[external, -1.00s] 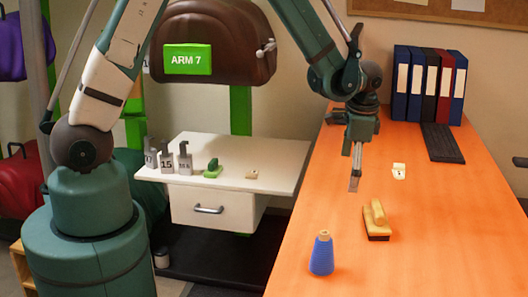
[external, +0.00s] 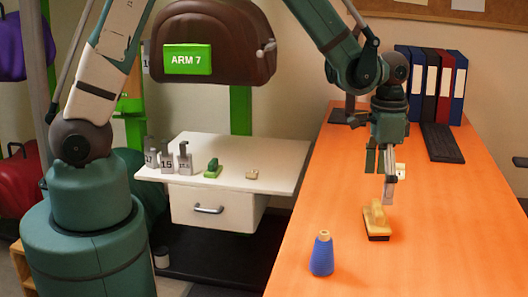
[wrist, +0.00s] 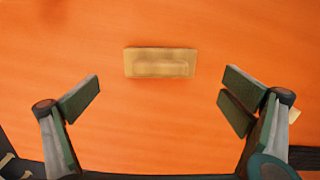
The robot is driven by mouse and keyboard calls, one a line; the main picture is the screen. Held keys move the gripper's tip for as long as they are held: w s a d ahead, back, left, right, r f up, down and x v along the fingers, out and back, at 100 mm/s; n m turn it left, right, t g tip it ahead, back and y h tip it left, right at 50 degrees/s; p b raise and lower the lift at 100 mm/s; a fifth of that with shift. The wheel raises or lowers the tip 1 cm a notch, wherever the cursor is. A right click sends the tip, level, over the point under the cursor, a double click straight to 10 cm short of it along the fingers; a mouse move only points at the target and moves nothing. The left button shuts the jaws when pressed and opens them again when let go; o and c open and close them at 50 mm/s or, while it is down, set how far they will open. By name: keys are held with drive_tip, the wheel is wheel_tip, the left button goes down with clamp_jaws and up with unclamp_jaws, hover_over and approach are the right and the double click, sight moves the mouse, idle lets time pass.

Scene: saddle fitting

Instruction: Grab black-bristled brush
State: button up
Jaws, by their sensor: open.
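The brush (external: 376,219) has a light wooden body with a raised handle and dark bristles underneath. It lies bristles down on the orange table (external: 335,200). In the wrist view the brush (wrist: 160,63) shows from above, level across the picture, ahead of the space between the fingers. My gripper (external: 384,182) points down above the brush, slightly behind it in the external view. In the wrist view my gripper (wrist: 160,97) is open, its fingers wide apart with nothing between them.
A small white block (external: 400,170) is partly hidden behind my gripper. Binders (external: 430,88) and a dark keyboard (external: 441,142) are farther back. The table around the brush is clear.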

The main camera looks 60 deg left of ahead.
sight(378, 207)
drive_tip(key=shift+f, duration=1.2)
drive_tip(key=shift+f, duration=0.1)
drive_tip(key=shift+f+b, duration=0.8)
drive_tip(key=shift+f, duration=1.7)
drive_tip(key=shift+c, duration=0.2)
drive_tip(key=c, duration=1.1)
